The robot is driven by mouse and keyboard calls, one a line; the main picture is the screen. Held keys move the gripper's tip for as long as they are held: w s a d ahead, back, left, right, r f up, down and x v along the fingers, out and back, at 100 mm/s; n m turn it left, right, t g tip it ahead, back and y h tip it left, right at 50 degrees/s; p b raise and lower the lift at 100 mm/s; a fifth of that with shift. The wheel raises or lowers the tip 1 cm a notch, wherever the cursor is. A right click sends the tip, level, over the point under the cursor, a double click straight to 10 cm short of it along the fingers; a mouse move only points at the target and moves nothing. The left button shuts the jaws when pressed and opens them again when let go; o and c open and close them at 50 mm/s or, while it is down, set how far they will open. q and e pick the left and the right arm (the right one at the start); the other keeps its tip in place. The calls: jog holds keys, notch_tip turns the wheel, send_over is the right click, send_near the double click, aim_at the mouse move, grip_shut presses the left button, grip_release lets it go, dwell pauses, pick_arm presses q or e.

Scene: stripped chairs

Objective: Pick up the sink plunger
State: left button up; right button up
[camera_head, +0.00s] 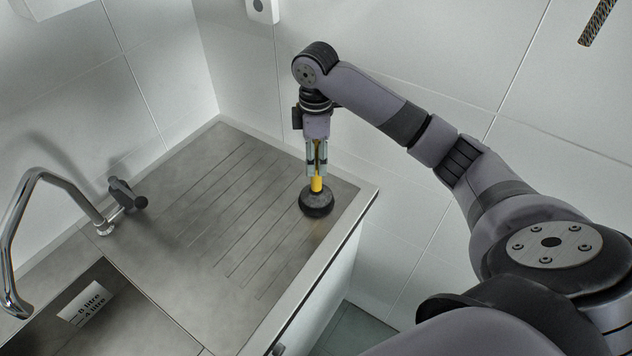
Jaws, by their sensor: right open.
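The sink plunger (316,203) stands upright on the right part of the metal draining board. It has a black rubber cup and a yellow handle. My right gripper (316,174) points down from above, with its fingers on either side of the yellow handle. The gripper is open, and I cannot tell whether either finger touches the handle. The upper end of the handle is partly hidden between the fingers. My left gripper is not in view.
The grooved draining board (215,210) is otherwise clear. A chrome tap (30,215) stands at the left over a sink basin (125,315). Tiled walls rise close behind and to the right. The counter's front edge (325,262) lies just right of the plunger.

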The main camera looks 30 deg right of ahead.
jog(key=shift+f, duration=0.15)
jog(key=shift+c, duration=0.5)
grip_shut()
